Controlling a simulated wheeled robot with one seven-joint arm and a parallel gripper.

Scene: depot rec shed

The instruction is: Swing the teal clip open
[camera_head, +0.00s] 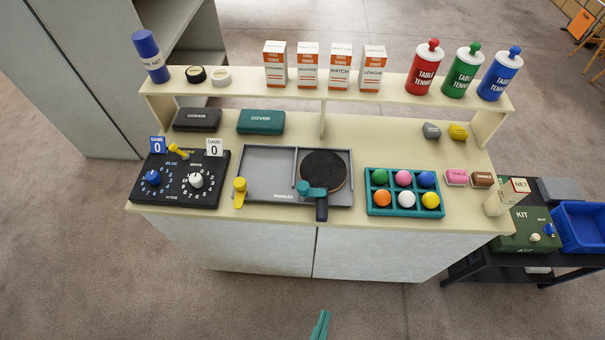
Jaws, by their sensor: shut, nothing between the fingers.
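The teal clip (309,191) sits on the front part of the grey paddle tray (267,181). It lies across the neck of a paddle with a black round face (324,170). The paddle's dark handle (321,210) sticks out past the tray's front edge. A yellow clip (239,190) stands at the tray's left end, beside an empty compartment. My gripper (321,324) is teal and shows at the bottom edge, in front of the cabinet and well apart from the clip. It is shut and holds nothing.
A black scoreboard panel (180,196) with knobs stands left of the tray. A teal rack (405,211) of coloured balls is on its right. Black and teal cover cases (260,121) lie behind, under a raised shelf (240,92) with boxes and bottles. Open floor lies before the cabinet.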

